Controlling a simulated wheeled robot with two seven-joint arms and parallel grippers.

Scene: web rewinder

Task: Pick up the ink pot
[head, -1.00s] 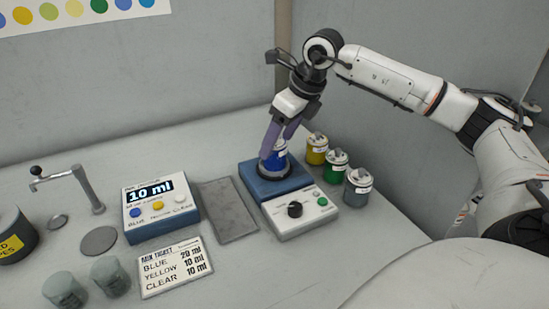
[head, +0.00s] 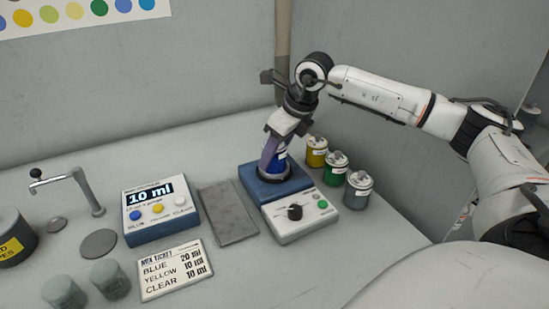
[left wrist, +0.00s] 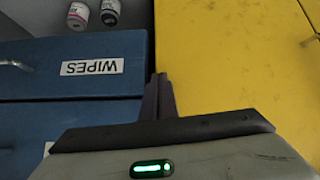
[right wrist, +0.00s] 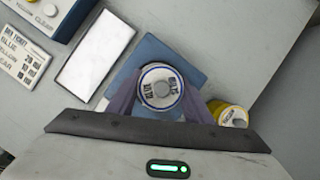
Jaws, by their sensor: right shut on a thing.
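The blue ink pot (head: 277,160) stands upright on the round dark plate of the blue-and-white machine (head: 297,222). Its round white-and-blue top with BLUE lettering (right wrist: 160,88) faces the right wrist camera. My right gripper (head: 272,158) points down and is shut on the blue pot, one finger on each side, as the right wrist view (right wrist: 158,98) also shows. The fingers hide part of the pot in the head view. My left gripper (left wrist: 160,92) is shut and empty in front of blue and yellow cabinet fronts, outside the head view.
Yellow (head: 316,151), green (head: 335,166) and grey (head: 357,189) pots stand close to the machine's right. A 10 ml display box (head: 160,208), a grey flat plate (head: 228,211) and a mix ticket (head: 175,269) lie to its left. A bent metal arm (head: 88,190) stands at far left.

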